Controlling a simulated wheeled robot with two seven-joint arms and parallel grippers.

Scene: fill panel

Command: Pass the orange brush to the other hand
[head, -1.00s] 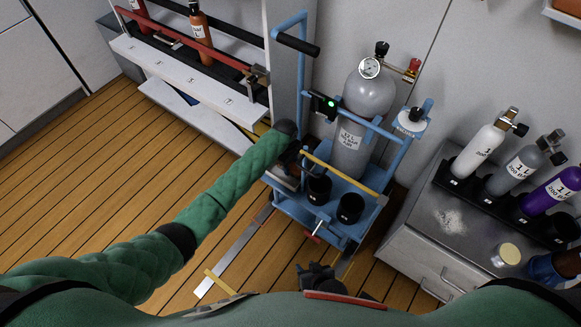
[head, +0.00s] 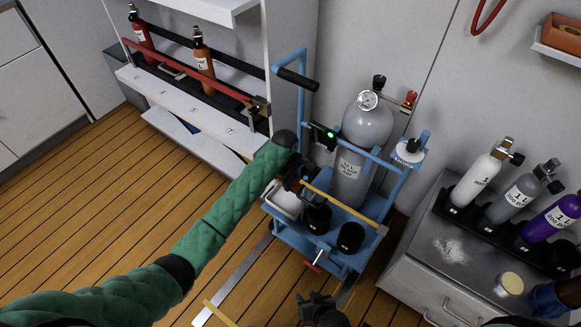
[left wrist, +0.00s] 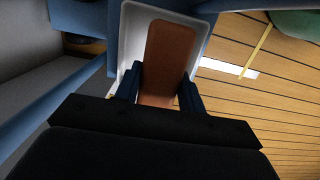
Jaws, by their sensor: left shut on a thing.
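The orange brush (left wrist: 168,50) shows in the left wrist view as a flat orange-brown block between my left gripper's fingers (left wrist: 158,92). It lies over a white tray (left wrist: 133,40); whether it touches the tray, I cannot tell. In the head view my left gripper (head: 288,178) is at the left side of the blue trolley (head: 315,237), just above the white tray (head: 284,205). The brush is mostly hidden there by my gripper. My right gripper (head: 320,310) is low at the bottom edge of the head view, apart from the brush; its finger opening is unclear.
The trolley carries a grey cylinder (head: 349,170), two black cups and a yellow bar (head: 335,202). A grey cabinet (head: 440,265) with several small cylinders stands at the right. Wooden floor (head: 110,200) is clear at the left.

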